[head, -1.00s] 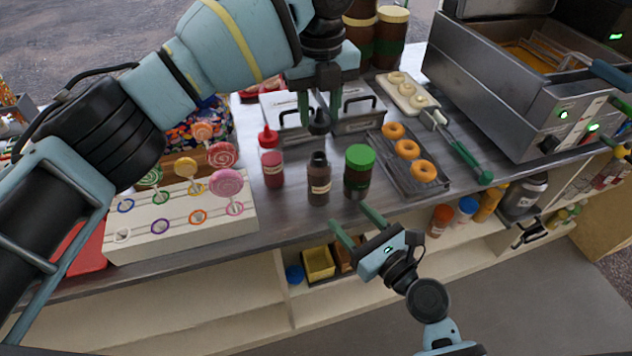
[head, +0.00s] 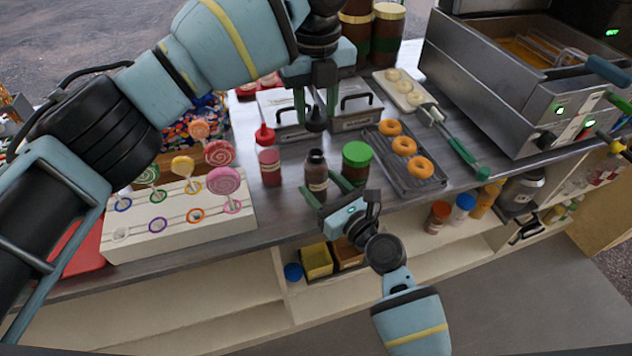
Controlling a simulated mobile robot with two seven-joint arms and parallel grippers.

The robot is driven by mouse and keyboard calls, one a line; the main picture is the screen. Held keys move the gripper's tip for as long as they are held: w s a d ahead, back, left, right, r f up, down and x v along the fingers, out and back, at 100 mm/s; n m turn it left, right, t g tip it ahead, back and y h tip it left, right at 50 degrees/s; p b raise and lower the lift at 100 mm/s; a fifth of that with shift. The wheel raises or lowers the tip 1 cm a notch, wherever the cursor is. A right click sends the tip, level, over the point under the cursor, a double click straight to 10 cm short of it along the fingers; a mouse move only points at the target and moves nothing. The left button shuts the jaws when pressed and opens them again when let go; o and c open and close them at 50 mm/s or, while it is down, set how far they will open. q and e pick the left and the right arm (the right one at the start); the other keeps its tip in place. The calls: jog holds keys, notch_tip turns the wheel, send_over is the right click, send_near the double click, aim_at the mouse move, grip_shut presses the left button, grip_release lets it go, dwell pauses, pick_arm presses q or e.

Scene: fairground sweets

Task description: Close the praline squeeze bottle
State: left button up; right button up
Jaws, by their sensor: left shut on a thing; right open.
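The praline squeeze bottle (head: 316,172) is dark brown with a pale label. It stands upright on the counter without its cap, its dark neck showing. My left gripper (head: 317,108) points down above the bottle, shut on a dark nozzle cap (head: 316,122), which hangs apart from the neck. My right gripper (head: 326,190) is open at the front of the bottle. Its green fingers reach toward the bottle's lower part, one on each side; I cannot tell whether they touch it.
A red squeeze bottle (head: 270,166) stands left of the brown one, and a green-lidded jar (head: 356,164) stands close on its right. A lollipop stand (head: 175,228) is at left. A doughnut tray (head: 412,178) and a fryer (head: 510,100) are at right.

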jog(key=shift+x, duration=1.3)
jog(key=c, duration=1.1)
pick_arm(q)
jog(key=shift+f, duration=2.5)
pick_arm(e)
jog(key=shift+c, duration=0.2)
